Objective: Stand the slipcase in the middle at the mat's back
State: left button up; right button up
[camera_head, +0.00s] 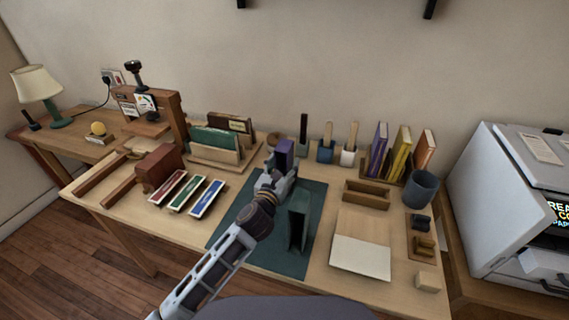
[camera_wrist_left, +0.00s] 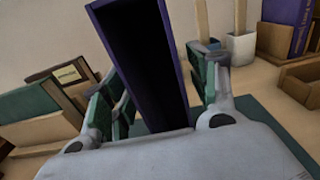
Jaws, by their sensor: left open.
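A purple slipcase (camera_head: 286,149) stands upright near the back edge of the dark green mat (camera_head: 235,225). In the left wrist view the slipcase (camera_wrist_left: 150,60) shows its dark open side towards me. My left gripper (camera_head: 277,175) is open, with one finger on each side of the slipcase; it also shows in the left wrist view (camera_wrist_left: 160,95). I cannot tell whether the fingers touch it. The gripper hides the slipcase's foot in the head view. A dark green upright case (camera_head: 299,222) stands on the mat, nearer to me. My right gripper is not in view.
A wooden holder with green and brown books (camera_head: 215,140) stands left of the mat. Brush pots (camera_head: 325,152) and upright books (camera_head: 378,150) stand behind and right. An empty wooden tray (camera_head: 366,196) and a pale board (camera_head: 361,255) lie right of the mat.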

pick_arm(q)
jog(key=v, duration=1)
jog(key=shift+s+p, duration=0.35)
jog(key=shift+p, duration=0.1)
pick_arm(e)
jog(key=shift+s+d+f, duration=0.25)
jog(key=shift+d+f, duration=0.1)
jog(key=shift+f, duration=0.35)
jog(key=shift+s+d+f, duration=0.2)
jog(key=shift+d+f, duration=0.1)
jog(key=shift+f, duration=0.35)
pick_arm(q)
jog(key=shift+a+r, duration=0.1)
